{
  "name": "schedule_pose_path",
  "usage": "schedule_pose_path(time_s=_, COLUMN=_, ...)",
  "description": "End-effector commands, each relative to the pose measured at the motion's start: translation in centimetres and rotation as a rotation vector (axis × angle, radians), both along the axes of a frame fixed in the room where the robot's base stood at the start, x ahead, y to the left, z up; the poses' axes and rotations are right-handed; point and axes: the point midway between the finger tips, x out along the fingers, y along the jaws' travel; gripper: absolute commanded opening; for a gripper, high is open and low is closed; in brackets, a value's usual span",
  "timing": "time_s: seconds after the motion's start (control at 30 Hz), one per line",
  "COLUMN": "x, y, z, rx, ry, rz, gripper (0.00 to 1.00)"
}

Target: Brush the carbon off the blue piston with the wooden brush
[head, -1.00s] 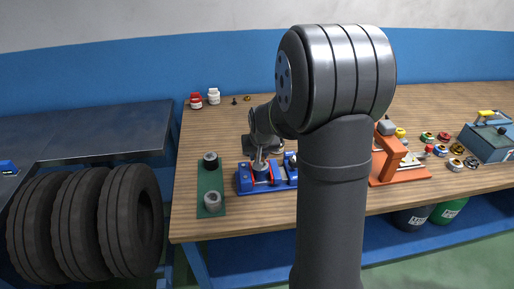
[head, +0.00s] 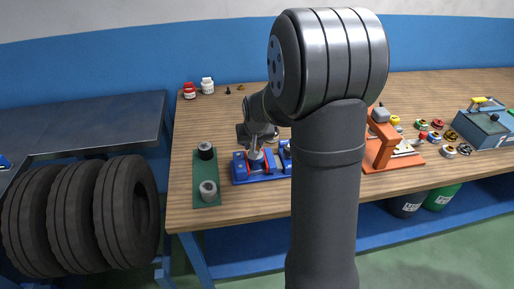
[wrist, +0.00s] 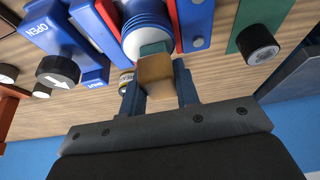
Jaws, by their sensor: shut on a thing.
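My gripper (wrist: 158,92) is shut on the wooden brush (wrist: 156,74), a tan block between its two dark fingers. A teal strip at the brush's front end overlaps the blue piston (wrist: 147,20) in the wrist view; I cannot tell whether it touches. The piston is blue with pale rings and sits between red jaws in the blue clamp fixture (wrist: 198,25). In the head view the fixture (head: 240,170) stands near the table's front, with my gripper over it. The brush is too small to make out there, and my arm hides the fixture's right part.
A green mat (head: 206,175) with two cylinders, one dark-topped, lies left of the fixture. A black arrow knob (wrist: 58,72) is beside an OPEN label. An orange press (head: 382,145), several small rings and a blue toolbox (head: 485,130) stand right. Red and white jars (head: 207,86) stand at the back.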

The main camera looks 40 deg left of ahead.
Motion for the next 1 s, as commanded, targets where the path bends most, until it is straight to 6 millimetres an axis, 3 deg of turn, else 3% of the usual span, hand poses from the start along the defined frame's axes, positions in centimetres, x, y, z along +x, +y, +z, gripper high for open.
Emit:
schedule_pose_path(time_s=0.17, x=0.8, y=1.2, z=-0.1, rx=-0.001, ry=0.000, rz=0.001, gripper=0.07)
schedule_pose_path(time_s=0.8, x=-1.9, y=-4.2, z=0.0, rx=-0.001, ry=0.001, rz=0.000, gripper=0.07)
schedule_pose_path(time_s=1.0, x=-1.0, y=-2.4, z=-0.1, rx=-0.001, ry=0.000, rz=0.002, gripper=0.07)
